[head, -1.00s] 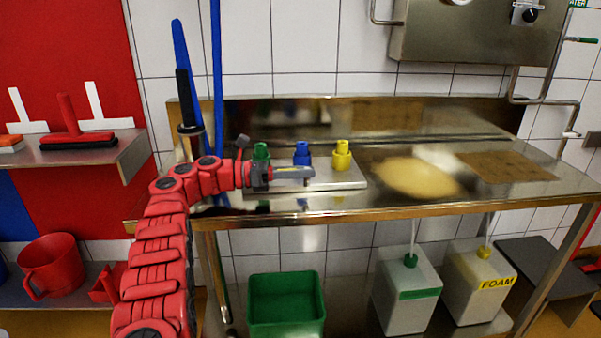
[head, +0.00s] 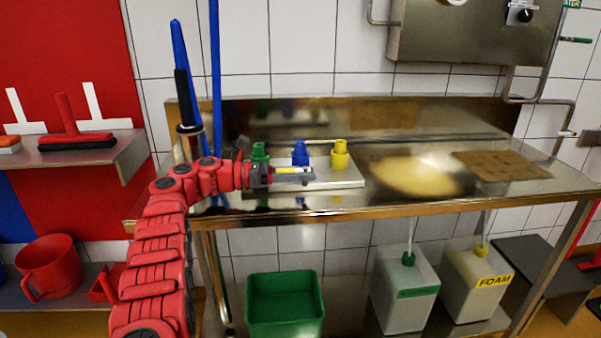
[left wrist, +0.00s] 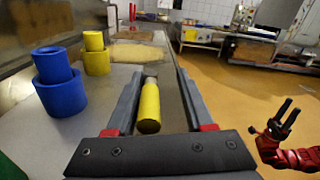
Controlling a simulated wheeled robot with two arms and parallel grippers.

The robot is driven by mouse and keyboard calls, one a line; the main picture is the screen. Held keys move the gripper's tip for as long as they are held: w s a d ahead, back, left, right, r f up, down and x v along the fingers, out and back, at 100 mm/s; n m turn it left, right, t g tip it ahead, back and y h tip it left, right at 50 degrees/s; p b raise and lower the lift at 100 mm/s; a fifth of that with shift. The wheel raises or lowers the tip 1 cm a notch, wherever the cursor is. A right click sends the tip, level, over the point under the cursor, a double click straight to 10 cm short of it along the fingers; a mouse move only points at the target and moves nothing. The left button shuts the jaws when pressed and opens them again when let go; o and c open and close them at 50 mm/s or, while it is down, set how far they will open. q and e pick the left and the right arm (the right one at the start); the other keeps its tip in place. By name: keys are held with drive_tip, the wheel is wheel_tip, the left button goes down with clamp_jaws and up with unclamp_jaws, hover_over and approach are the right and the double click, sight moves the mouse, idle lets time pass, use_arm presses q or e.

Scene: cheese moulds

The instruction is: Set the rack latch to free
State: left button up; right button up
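My left gripper (head: 298,171) is low over the front of the steel bench. It is open: in the left wrist view its two grey fingers (left wrist: 158,80) stand apart. A yellow cylinder (left wrist: 149,108), perhaps the latch's handle, lies lengthwise between them with a gap on each side. It also shows at the fingers in the head view (head: 293,170). The pale rack plate (head: 345,180) behind bears green (head: 259,152), blue (head: 300,153) and yellow (head: 340,154) stepped pieces. I cannot read the latch's setting. My right gripper (left wrist: 292,105) shows at the right of the left wrist view, its prongs apart.
The steel bench (head: 500,200) has a round pale patch and a brown mat (head: 500,165) to the right. Blue-handled tools stand upright at left. A green bin (head: 285,305) and two jugs (head: 405,285) are below. A steel cabinet (head: 470,40) hangs above.

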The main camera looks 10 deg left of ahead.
use_arm(q)
drive_tip(key=shift+a+r, duration=0.1)
drive_tip(key=shift+a, duration=0.25)
drive_tip(key=v, duration=0.3)
drive_tip(key=s+v, duration=0.1)
drive_tip(key=v, duration=0.2)
drive_tip(key=shift+a+p, duration=0.25)
drive_tip(key=shift+p, duration=0.1)
